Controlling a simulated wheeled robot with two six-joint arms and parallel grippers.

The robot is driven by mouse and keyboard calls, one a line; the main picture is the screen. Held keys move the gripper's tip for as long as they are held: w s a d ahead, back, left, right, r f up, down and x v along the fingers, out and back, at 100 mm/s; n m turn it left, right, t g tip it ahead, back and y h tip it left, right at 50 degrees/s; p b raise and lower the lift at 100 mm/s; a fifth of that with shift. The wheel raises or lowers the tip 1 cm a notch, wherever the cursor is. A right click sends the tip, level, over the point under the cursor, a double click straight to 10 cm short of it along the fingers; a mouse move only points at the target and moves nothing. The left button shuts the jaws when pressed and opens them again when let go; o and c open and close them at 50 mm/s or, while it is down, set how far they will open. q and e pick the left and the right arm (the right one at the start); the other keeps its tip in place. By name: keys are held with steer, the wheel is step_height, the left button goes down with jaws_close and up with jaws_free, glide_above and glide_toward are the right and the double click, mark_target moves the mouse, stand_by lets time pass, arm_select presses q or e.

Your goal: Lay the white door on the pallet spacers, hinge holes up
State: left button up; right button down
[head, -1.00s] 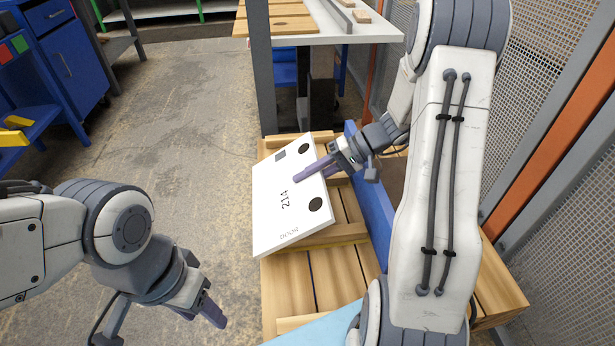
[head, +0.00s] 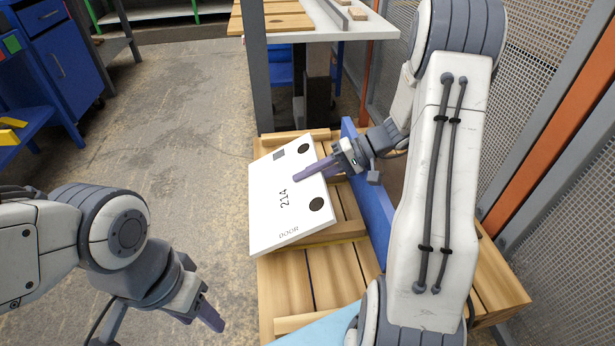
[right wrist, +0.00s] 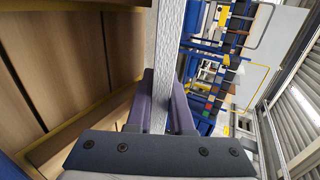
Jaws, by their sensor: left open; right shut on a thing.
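The white door (head: 270,205), marked "214" and "DOOR", shows its two dark round holes on the face toward the head camera. My right gripper (head: 312,172) is shut on the door's right edge, between the holes. In the right wrist view, the door's edge (right wrist: 170,60) stands between the two fingers. The door is over the far left part of the wooden pallet (head: 335,275) and overhangs its left side. A spacer (head: 345,231) is partly hidden under it; whether they touch I cannot tell. My left gripper (head: 208,318) is open and empty, left of the pallet.
A blue upright board (head: 366,215) runs along the pallet's right side. A light blue flat thing (head: 318,328) lies at the near end. A white-topped table (head: 340,32) stands beyond, and mesh fencing (head: 560,200) closes the right.

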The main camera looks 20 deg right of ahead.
steer(key=shift+f, duration=0.15)
steer(key=c, duration=0.7)
jaws_free()
steer(key=shift+d, duration=0.1)
steer(key=shift+r+h+p, duration=0.35)
steer(key=shift+h+p, duration=0.15)
steer(key=shift+p, duration=0.2)
steer(key=h+p, duration=0.1)
steer(key=g+h+p, duration=0.1)
steer(key=p, duration=0.1)
steer(key=h+p, duration=0.2)
steer(key=shift+s+d+r, duration=0.15)
steer(key=shift+d+r, duration=0.05)
steer(key=shift+r, duration=0.05)
steer(key=shift+g+h+p, duration=0.3)
steer(key=shift+h+p, duration=0.2)
steer(key=shift+p, duration=0.05)
steer(key=shift+d+f, duration=0.1)
steer(key=shift+f, duration=0.1)
steer(key=shift+d, duration=0.1)
